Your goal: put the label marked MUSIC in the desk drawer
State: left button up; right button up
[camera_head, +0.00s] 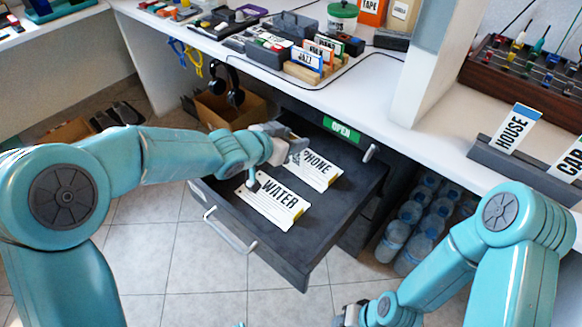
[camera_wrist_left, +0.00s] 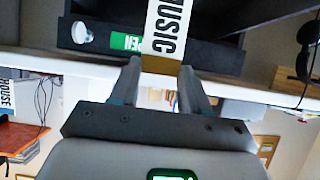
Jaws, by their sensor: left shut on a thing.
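The label marked MUSIC (camera_wrist_left: 167,30) is white with black letters and is held between the two fingers of my left gripper (camera_wrist_left: 160,72) in the left wrist view. In the head view my left gripper (camera_head: 290,146) is over the open desk drawer (camera_head: 335,218), near its back; the MUSIC label cannot be made out there. Labels marked PHONE (camera_head: 319,168) and WATER (camera_head: 277,201) lie flat in the drawer. My right gripper (camera_head: 350,314) shows only in part at the bottom edge, away from the drawer; its fingers are not clear.
A green OPEN sign (camera_head: 342,130) is on the desk front above the drawer. Label racks (camera_head: 306,72) stand on the white desktop. A HOUSE label (camera_head: 516,129) stands in a dark holder at right. Water bottles (camera_head: 396,238) stand beneath the desk, right of the drawer. The drawer's front right is bare.

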pick_arm(q)
notch_tip(320, 180, down, 5)
jog(key=b, duration=0.3)
jog(key=shift+f, duration=0.1)
jog(key=o, duration=1.3)
jog(key=shift+c, duration=0.2)
jog(key=p+v, duration=0.4)
jog(key=v, duration=0.8)
